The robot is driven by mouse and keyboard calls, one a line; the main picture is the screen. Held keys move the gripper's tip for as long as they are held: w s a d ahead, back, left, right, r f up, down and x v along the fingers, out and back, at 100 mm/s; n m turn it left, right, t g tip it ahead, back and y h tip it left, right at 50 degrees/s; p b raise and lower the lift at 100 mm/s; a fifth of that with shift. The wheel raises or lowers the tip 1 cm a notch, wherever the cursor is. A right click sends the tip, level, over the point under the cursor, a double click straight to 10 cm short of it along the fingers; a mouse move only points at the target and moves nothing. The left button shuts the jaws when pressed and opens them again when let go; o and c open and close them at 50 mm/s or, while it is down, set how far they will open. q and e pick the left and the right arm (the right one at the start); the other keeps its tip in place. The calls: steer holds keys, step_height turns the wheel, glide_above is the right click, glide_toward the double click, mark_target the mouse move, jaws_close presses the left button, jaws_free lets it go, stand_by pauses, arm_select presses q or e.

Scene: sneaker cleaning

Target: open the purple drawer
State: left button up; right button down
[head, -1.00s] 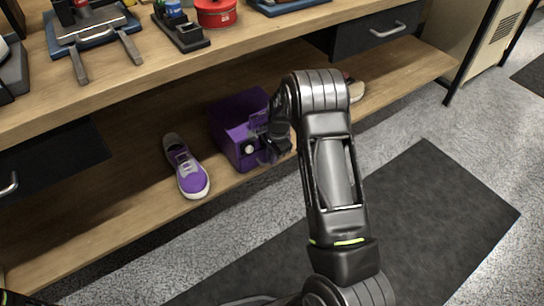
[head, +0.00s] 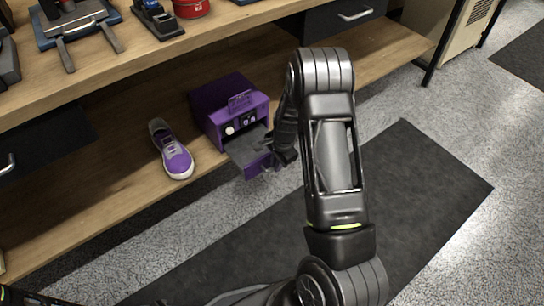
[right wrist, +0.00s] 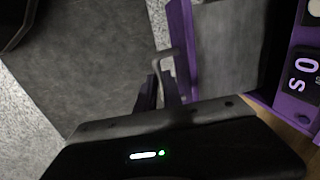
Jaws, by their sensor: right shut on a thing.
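The purple drawer box (head: 222,105) stands on the lower wooden shelf. Its drawer (head: 247,150) is pulled out toward the front, and its grey inside shows and looks empty. My right gripper (head: 281,160) is at the drawer's front, partly hidden by my own arm. In the right wrist view my right gripper (right wrist: 160,92) is shut on the drawer's handle (right wrist: 172,62), beside the purple drawer front (right wrist: 187,45). My left gripper is not in view.
A purple sneaker (head: 171,150) sits on the lower shelf (head: 110,190) left of the box. The upper tabletop (head: 120,70) overhangs behind the box. A dark mat (head: 420,190) lies on the floor in front, with free room around it.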

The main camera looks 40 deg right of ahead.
steer(key=shift+s, duration=0.25)
steer(key=c, duration=1.5)
jaws_free()
steer(key=r+p, duration=0.1)
steer(key=r, duration=0.1)
steer(key=s+r, duration=0.1)
steer(key=r, duration=0.2)
steer(key=r+p, duration=0.1)
steer(key=r, duration=0.1)
steer(key=shift+s+r+p, duration=0.2)
steer(key=shift+r+p, duration=0.15)
